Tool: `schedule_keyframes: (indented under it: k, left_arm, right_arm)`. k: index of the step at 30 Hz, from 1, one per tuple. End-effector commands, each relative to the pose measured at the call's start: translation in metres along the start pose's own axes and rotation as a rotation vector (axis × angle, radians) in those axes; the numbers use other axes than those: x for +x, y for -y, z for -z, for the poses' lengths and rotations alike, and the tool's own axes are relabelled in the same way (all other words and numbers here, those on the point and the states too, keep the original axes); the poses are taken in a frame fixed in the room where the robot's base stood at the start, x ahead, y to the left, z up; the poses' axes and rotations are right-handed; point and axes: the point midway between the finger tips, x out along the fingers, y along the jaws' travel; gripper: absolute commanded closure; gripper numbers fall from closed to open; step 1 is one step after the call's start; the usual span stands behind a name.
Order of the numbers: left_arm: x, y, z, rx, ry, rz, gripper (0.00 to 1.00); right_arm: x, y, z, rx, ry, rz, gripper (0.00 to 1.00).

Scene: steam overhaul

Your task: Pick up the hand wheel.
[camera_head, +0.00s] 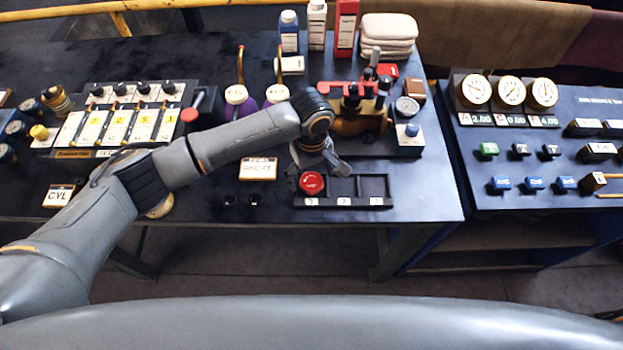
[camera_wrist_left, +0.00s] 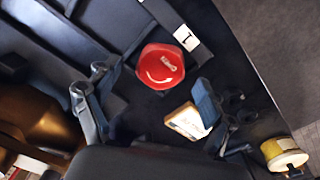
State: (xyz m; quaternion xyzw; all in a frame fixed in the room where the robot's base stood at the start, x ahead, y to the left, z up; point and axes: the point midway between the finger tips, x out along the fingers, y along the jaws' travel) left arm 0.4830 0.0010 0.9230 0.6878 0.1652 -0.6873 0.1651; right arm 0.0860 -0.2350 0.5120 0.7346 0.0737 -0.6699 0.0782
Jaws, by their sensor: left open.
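The red round hand wheel (camera_head: 311,183) lies in the left compartment, marked 1, of a black three-compartment tray (camera_head: 345,202). It also shows in the left wrist view (camera_wrist_left: 160,66) as a red disc with a pale mark on top. My left gripper (camera_head: 316,172) points down over that end of the tray. Its fingers are spread, with the wheel between and slightly beyond them in the left wrist view (camera_wrist_left: 150,84). The gripper is open and empty. I cannot tell the exact height of the fingertips over the wheel. My right gripper is not in view.
A brass valve assembly (camera_head: 352,124) with a red top stands just behind the tray. A white sign (camera_head: 258,169) stands left of the gripper. Bottles and folded cloths (camera_head: 388,32) are at the back. The tray's other two compartments look empty. The table's front edge is close.

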Motion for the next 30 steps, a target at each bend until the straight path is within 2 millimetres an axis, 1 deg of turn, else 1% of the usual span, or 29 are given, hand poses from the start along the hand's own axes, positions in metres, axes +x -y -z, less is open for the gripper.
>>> schedule_keyframes:
  k: [1, 4, 11, 14, 15, 17, 18, 20, 21, 22, 30]
  left_arm:
    - [0.0063, 0.001, -0.0004, -0.001, 0.001, 0.003, 0.18]
    - [0.0138, 0.0007, -0.0003, 0.0, 0.0, 0.001, 0.18]
    - [0.0159, 0.0007, -0.0003, 0.0, 0.0, 0.0, 0.18]
    - [0.0157, 0.0007, -0.0003, 0.001, 0.0, 0.0, 0.36]
    - [0.0156, 0.0006, -0.0003, 0.001, 0.0, 0.0, 0.44]
    - [0.0155, 0.0006, -0.0003, 0.0, 0.0, 0.0, 0.56]
    - [0.0155, 0.0006, -0.0003, 0.0, 0.0, 0.0, 0.65]
    - [0.0155, 0.0007, -0.0003, 0.0, 0.0, 0.0, 0.77]
    - [0.0155, 0.0007, -0.0003, 0.0, 0.0, 0.0, 0.85]
    - [0.0148, 0.0003, -0.0001, 0.001, 0.0, -0.001, 0.89]
    - [0.0133, 0.0001, 0.0, 0.001, 0.0, -0.002, 0.89]
  right_arm:
    - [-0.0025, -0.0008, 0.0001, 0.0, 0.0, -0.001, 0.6]
    - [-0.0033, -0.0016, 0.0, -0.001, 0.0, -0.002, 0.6]
    - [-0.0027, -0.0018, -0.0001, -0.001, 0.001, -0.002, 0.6]
    - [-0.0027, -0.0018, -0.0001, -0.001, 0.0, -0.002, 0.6]
    - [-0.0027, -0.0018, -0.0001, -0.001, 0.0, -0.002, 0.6]
    - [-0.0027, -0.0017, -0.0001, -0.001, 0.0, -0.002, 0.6]
    - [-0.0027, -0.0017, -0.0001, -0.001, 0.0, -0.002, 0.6]
    - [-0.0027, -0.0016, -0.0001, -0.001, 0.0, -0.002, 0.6]
    - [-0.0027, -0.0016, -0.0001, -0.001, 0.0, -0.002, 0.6]
    - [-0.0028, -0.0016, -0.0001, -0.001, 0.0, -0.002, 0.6]
    - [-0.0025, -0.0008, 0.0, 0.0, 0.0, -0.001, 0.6]
